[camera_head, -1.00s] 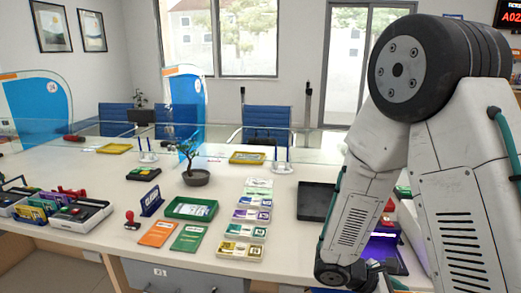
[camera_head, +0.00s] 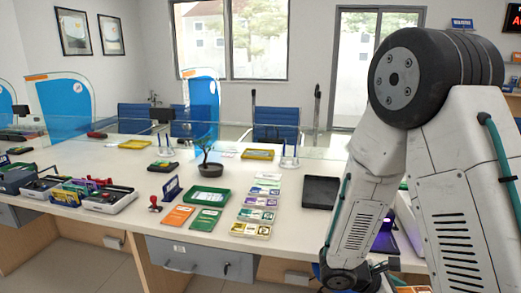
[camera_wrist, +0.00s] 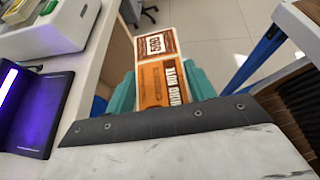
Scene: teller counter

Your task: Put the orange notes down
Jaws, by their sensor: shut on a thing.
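A bundle of orange notes (camera_wrist: 165,85) with white and brown print shows in the wrist view. My gripper (camera_wrist: 160,92) is shut on it, with a teal finger at each side. The notes are over the floor, beside the counter's edge, with nothing seen touching them from below. In the head view my arm covers the lower right, and the gripper's jaws are not clearly seen there.
The counter (camera_head: 130,215) holds several note stacks in a column (camera_head: 258,215), a black tray (camera_head: 320,192), a green tray (camera_head: 207,196), an orange booklet (camera_head: 178,217) and a green one (camera_head: 205,220). A purple-lit device (camera_wrist: 20,110) stands beside my gripper.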

